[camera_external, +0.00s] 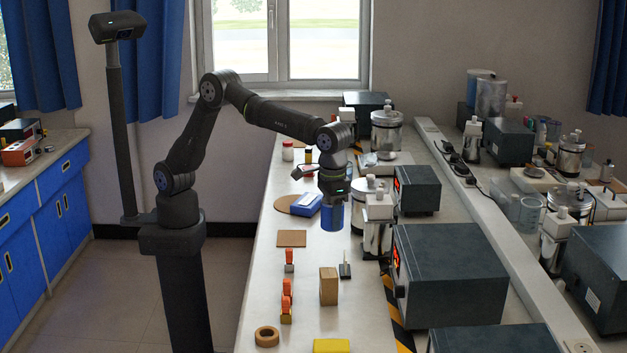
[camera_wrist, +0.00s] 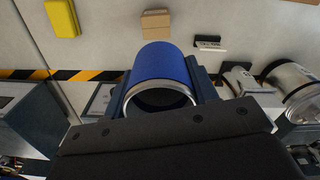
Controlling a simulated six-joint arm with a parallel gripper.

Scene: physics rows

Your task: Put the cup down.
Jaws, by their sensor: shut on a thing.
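The blue cup (camera_external: 332,217) hangs below my gripper (camera_external: 332,203) over the white bench, near the row of instruments. In the wrist view the cup (camera_wrist: 165,68) is a blue cylinder with a pale metal rim facing the camera and a dark inside. The dark fingers of my gripper (camera_wrist: 162,92) lie on both sides of it and are shut on it. In the external view the cup appears above the bench surface, with its lower end free. How high it is above the bench is hard to tell.
A brown square mat (camera_external: 291,239) lies left of the cup. A wooden block (camera_external: 328,286), orange-handled items (camera_external: 287,295), a cork ring (camera_external: 267,336) and a yellow item (camera_external: 332,346) stand nearer. A blue-and-white box (camera_external: 308,204) is behind left. Grey instruments (camera_external: 449,275) line the right.

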